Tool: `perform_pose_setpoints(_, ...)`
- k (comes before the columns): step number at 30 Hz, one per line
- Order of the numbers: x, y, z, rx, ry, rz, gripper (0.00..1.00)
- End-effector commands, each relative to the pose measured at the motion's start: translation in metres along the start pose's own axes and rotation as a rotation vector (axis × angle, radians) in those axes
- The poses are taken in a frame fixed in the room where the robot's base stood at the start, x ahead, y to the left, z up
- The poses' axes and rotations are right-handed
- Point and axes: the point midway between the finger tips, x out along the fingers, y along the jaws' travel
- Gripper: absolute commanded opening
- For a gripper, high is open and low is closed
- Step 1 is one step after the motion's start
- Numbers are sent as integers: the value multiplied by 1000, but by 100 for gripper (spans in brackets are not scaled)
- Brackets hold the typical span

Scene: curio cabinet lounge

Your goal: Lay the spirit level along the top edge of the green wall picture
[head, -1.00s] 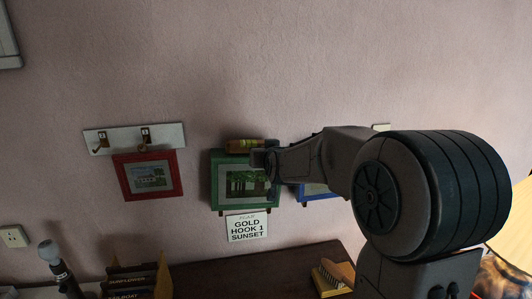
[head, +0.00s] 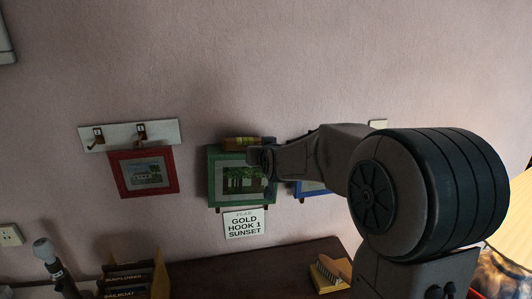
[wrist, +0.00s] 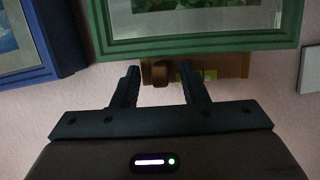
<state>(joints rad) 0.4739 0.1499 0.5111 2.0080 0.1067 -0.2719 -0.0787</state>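The spirit level (head: 240,143), brownish-yellow with a green vial, lies along the top edge of the green wall picture (head: 214,180). In the wrist view, where the scene appears upside down, the level (wrist: 232,65) runs along the green frame (wrist: 200,42). My gripper (head: 259,158) is in front of the picture's upper right part, near the level's right end. In the wrist view my gripper's two fingers (wrist: 158,75) are spread apart with a gap between them, beside the level's end. Any contact there is unclear.
A red-framed picture (head: 118,172) hangs left, under a white rack (head: 110,136) with hooks. A blue-framed picture (head: 310,189) is partly hidden behind my arm. A label card (head: 244,223) is below the green picture. A dark cabinet top (head: 230,270) holds boxes and a brush.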

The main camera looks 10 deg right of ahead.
Motion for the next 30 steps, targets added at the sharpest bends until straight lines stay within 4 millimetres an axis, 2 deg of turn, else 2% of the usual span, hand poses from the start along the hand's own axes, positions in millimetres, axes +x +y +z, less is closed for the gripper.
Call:
perform_pose_setpoints(8, -30, 1, 0, -5, 2, 4, 40)
perform_pose_setpoints(24, -116, -2, -2, -2, 2, -1, 40)
perform_pose_setpoints(30, -132, -1, -1, -2, 1, -1, 40)
